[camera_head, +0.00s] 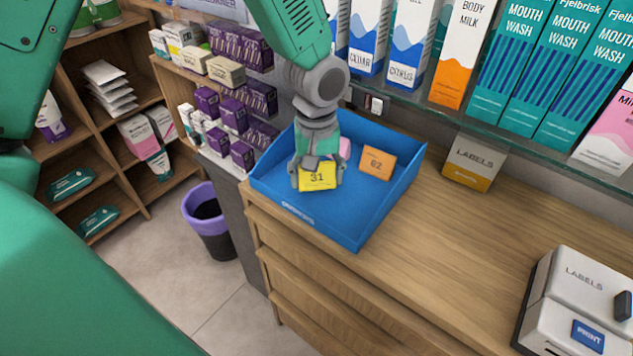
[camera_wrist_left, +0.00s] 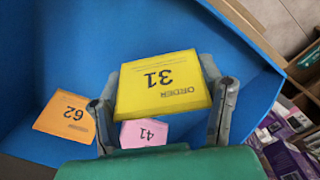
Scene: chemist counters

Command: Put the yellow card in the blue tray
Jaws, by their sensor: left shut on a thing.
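The yellow card (camera_head: 317,178), marked 31, is between the fingers of my left gripper (camera_head: 316,172), which is shut on it. In the head view the card and gripper appear over the blue tray (camera_head: 350,235) on the wooden counter. The card also shows large in the left wrist view (camera_wrist_left: 163,84), between the two grey fingers (camera_wrist_left: 165,112). Whether the card touches the tray floor, I cannot tell. An orange card (camera_head: 377,163) marked 62 and a pink card (camera_wrist_left: 143,133) marked 41 are in the tray. My right gripper is not in view.
A yellow labels box (camera_head: 473,162) stands right of the tray, and a label printer (camera_head: 575,305) is at the counter's right. A glass shelf with bottle boxes (camera_head: 515,60) runs above the back. A bin (camera_head: 208,215) is on the floor at left. The counter between is clear.

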